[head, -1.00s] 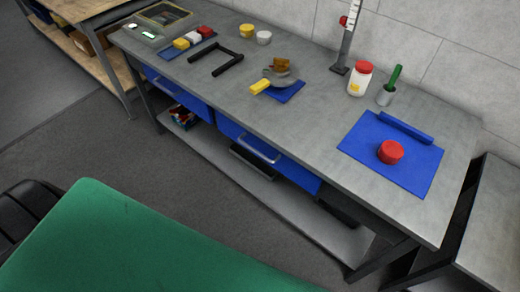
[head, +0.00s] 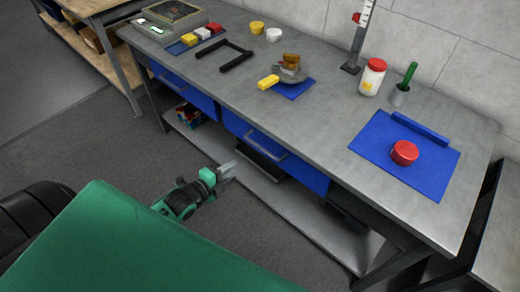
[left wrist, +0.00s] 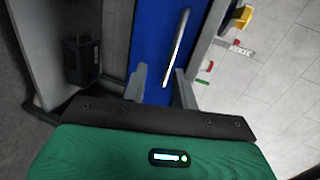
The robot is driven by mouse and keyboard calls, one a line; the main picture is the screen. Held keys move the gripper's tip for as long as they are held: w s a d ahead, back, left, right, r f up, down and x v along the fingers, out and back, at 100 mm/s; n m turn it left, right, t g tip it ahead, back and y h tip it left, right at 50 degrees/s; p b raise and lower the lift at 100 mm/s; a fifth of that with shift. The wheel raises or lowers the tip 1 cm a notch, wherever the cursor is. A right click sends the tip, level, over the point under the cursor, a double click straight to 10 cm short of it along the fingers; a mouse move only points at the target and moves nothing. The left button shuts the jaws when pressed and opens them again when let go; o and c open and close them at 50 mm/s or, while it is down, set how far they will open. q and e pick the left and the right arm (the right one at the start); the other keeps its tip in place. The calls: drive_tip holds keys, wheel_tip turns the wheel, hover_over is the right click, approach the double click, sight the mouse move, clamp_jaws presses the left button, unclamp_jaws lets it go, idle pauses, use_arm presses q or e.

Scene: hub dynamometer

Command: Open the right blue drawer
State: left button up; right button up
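The right blue drawer (head: 312,176) sits shut under the grey workbench, with a long metal bar handle (head: 267,146) on its front. The left wrist view also shows the drawer front (left wrist: 150,40) and its handle (left wrist: 177,46) ahead of the fingers. My left gripper (head: 229,172), with a green body and grey fingers, is in front of the bench, below and left of the handle and apart from it. In the left wrist view the fingers (left wrist: 161,86) are spread with nothing between them. My right gripper is not in view.
The left blue drawer (head: 185,86) is beside it. A lower shelf (head: 245,178) runs under the drawers and holds dark boxes. The bench top (head: 320,115) carries a blue mat (head: 375,160) with a red lid, jars and small blocks. The floor before the bench is clear.

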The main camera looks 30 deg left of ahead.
sight(260, 147)
use_arm(q)
drive_tip(key=shift+m, duration=0.5)
drive_tip(key=w+d, duration=0.1)
drive_tip(key=w, duration=0.3)
drive_tip(key=w+d, duration=0.1)
drive_tip(key=w, duration=0.3)
drive_tip(key=w+d, duration=0.2)
drive_tip(key=w, duration=0.2)
drive_tip(key=shift+p, duration=0.35)
drive_tip(key=shift+w+d+f, duration=0.2)
drive_tip(key=shift+w, duration=0.35)
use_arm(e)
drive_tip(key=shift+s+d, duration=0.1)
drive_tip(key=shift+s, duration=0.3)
use_arm(q)
clamp_jaws()
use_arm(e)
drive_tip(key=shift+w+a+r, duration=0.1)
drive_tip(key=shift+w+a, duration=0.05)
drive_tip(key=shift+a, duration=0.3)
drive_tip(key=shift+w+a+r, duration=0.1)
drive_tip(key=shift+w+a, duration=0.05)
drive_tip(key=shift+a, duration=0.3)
